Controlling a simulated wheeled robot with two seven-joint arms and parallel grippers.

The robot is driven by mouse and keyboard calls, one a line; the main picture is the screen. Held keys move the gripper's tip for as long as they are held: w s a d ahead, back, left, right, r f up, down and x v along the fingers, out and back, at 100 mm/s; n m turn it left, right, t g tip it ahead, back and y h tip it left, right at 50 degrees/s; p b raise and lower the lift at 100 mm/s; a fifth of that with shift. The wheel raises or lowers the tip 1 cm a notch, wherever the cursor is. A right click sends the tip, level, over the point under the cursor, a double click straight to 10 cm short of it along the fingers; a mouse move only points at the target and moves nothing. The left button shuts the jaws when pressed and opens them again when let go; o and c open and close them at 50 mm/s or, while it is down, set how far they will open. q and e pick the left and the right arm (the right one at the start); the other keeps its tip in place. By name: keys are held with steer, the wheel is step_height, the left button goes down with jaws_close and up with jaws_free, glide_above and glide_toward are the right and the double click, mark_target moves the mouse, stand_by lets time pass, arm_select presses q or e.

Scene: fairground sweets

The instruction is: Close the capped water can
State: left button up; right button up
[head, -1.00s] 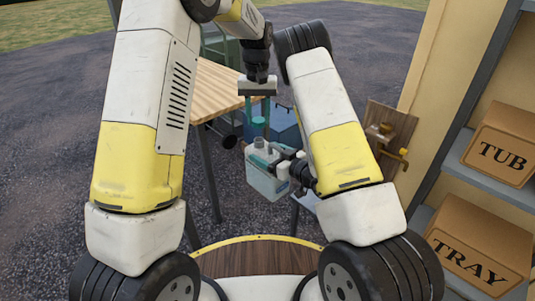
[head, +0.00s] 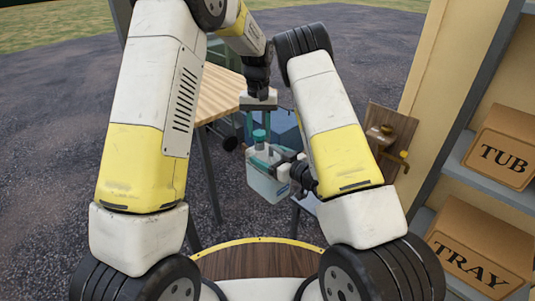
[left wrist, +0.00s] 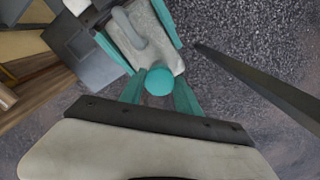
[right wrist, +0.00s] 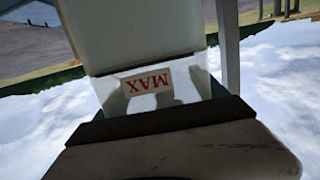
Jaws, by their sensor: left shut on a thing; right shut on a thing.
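The water can (head: 267,184) is a pale, box-shaped can, held up off the ground in front of me. My right gripper (head: 275,161) is shut across its body. The right wrist view shows the can's pale wall (right wrist: 135,35) close up, with a red MAX label. My left gripper (head: 259,127) points down above the can and is shut on the teal cap (head: 260,135). In the left wrist view the round cap (left wrist: 159,80) sits between the fingertips, at the end of the can's top (left wrist: 150,45). The cap hides the neck, so I cannot tell whether it is seated.
A slatted wooden table (head: 217,92) stands behind on the left. A wooden board with a brass tap (head: 382,132) is to the right. Shelves at far right hold a TUB box (head: 500,148) and a TRAY box (head: 475,255).

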stand_by(0.5)
arm_select(q)
steer(key=shift+f, duration=0.9)
steer(key=shift+s+f, duration=0.1)
steer(key=shift+f, duration=0.45)
